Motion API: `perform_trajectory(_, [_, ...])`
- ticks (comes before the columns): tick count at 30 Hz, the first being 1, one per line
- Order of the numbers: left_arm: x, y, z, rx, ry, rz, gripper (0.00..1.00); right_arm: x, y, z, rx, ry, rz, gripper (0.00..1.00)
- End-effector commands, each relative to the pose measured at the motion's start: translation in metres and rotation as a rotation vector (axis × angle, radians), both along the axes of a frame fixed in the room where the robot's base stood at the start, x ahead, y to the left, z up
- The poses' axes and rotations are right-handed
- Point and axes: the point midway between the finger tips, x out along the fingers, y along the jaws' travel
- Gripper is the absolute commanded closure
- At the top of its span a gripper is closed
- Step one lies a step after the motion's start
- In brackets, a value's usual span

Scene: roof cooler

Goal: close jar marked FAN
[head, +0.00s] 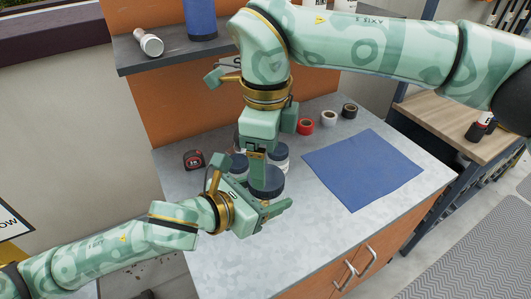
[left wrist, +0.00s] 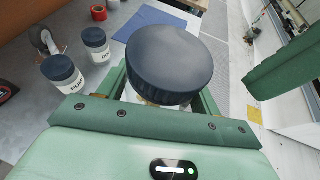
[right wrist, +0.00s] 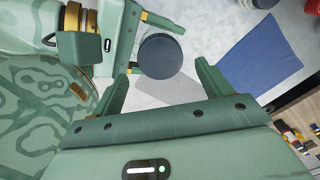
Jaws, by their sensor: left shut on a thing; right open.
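A white jar with a wide dark blue lid (left wrist: 168,60) is held upright by my left gripper (head: 262,207), its fingers on either side of the jar body. The lid is on the jar's top; whether it is tight cannot be told, and the label is hidden. The lid also shows in the head view (head: 266,181) and the right wrist view (right wrist: 160,56). My right gripper (right wrist: 160,80) is open, with the lid ahead of its fingertips and nothing gripped. Two other lidded white jars (left wrist: 62,76) (left wrist: 95,45) stand behind, labels not clearly readable.
A blue mat (head: 362,168) lies right of the jars on the grey worktop. Red, white and black tape rolls (head: 328,118) stand behind it. A tape measure (head: 194,160) sits at the left. A shelf (head: 170,60) at the back holds a torch-like item and a blue cylinder.

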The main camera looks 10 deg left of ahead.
Motion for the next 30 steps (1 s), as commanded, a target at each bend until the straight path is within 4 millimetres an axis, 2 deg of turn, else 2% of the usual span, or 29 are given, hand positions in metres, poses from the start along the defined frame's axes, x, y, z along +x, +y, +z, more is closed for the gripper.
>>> perform_trajectory(2, [0.0,0.0,0.001,-0.002,-0.001,-0.001,0.99,0.002,0.0,0.006,-0.002,-0.017,-0.001,0.21])
perform_trajectory(5, [0.0,0.0,0.001,-0.002,-0.001,-0.001,0.99,0.008,-0.003,0.026,-0.025,-0.062,0.034,0.21])
perform_trajectory(8, [0.0,0.0,0.001,-0.002,-0.001,-0.001,0.99,0.008,-0.004,0.034,-0.033,-0.051,0.238,0.21])
perform_trajectory(12, [0.0,0.0,0.001,-0.002,-0.001,-0.002,0.99,0.004,-0.003,0.036,-0.021,-0.018,0.514,0.21])
perform_trajectory(16, [0.0,0.0,0.001,-0.002,-0.001,-0.002,0.99,0.001,-0.001,0.035,-0.003,0.0,0.684,0.21])
perform_trajectory(20, [0.0,-0.001,0.001,-0.002,-0.001,-0.002,0.99,0.001,0.0,0.034,0.001,0.001,0.746,0.21])
perform_trajectory(30, [0.0,-0.001,0.001,-0.002,-0.001,-0.002,0.99,0.001,0.0,0.031,0.001,0.001,0.746,0.21])
